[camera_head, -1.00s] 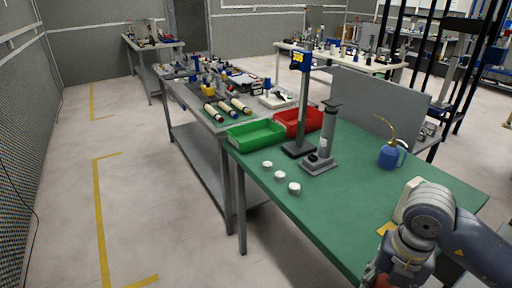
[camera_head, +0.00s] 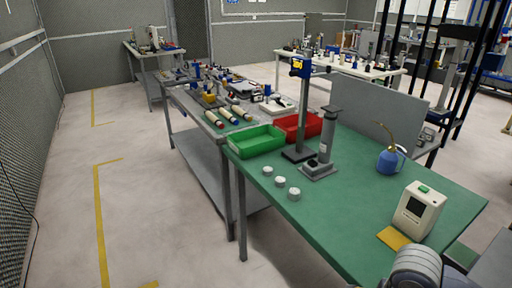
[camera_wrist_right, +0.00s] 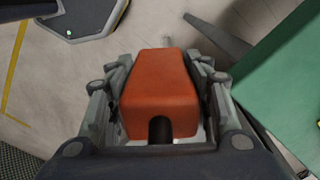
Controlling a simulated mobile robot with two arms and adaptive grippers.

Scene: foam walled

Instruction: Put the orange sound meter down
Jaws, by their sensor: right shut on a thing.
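The orange sound meter (camera_wrist_right: 162,88) is an orange block with rounded edges and a dark notch at its near end. It fills the middle of the right wrist view. My right gripper (camera_wrist_right: 162,75) is shut on it, with a grey finger along each side. Behind it in that view I see pale floor, so it is held off to the side of the green tabletop (camera_wrist_right: 275,95). In the head view only part of my right arm shows at the bottom right; the gripper and the meter are out of that picture. My left gripper is not in view.
On the green table (camera_head: 350,215) stand a beige device (camera_head: 418,211), a yellow pad (camera_head: 394,238), a blue oil can (camera_head: 389,160), a grey column (camera_head: 325,145), several white discs (camera_head: 281,181), and green (camera_head: 256,142) and red (camera_head: 300,126) bins. The front middle is clear.

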